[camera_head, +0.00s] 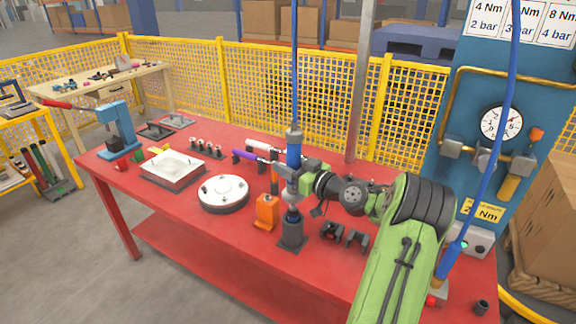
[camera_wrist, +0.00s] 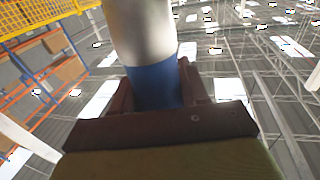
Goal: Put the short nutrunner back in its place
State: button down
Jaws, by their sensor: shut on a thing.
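My gripper (camera_head: 303,176) is shut on a nutrunner with a blue body (camera_head: 293,153) and a grey top, hanging upright from a blue hose. In the wrist view the jaws (camera_wrist: 158,98) close around its blue part (camera_wrist: 156,84), with the light grey part above. A dark grey holder (camera_head: 291,236) stands on the red table directly below the tool. The tool's lower end meets the top of this holder in the head view; I cannot tell whether it sits inside or just above. A second blue tool (camera_head: 453,256) hangs at the right on its own hose.
An orange block (camera_head: 266,211) stands just left of the holder, and dark brackets (camera_head: 333,232) just right. A round white-topped part (camera_head: 223,192) and a white tray (camera_head: 172,168) lie farther left on the red table (camera_head: 190,212). A grey post (camera_head: 361,90) rises behind.

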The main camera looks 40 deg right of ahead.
aim_at(288, 189)
jog(key=shift+f+b, duration=3.9)
jog(key=shift+b, duration=0.5)
dwell(0.7)
jog(key=c, duration=0.6)
grip_release()
jog(key=shift+o, duration=0.6)
jog(key=shift+f, duration=0.15)
jog(key=s+d, duration=0.1)
jog(key=s, duration=1.4)
jog(key=shift+s+d+p, duration=0.3)
jog(key=shift+s+d, duration=0.05)
jog(key=shift+d, duration=0.05)
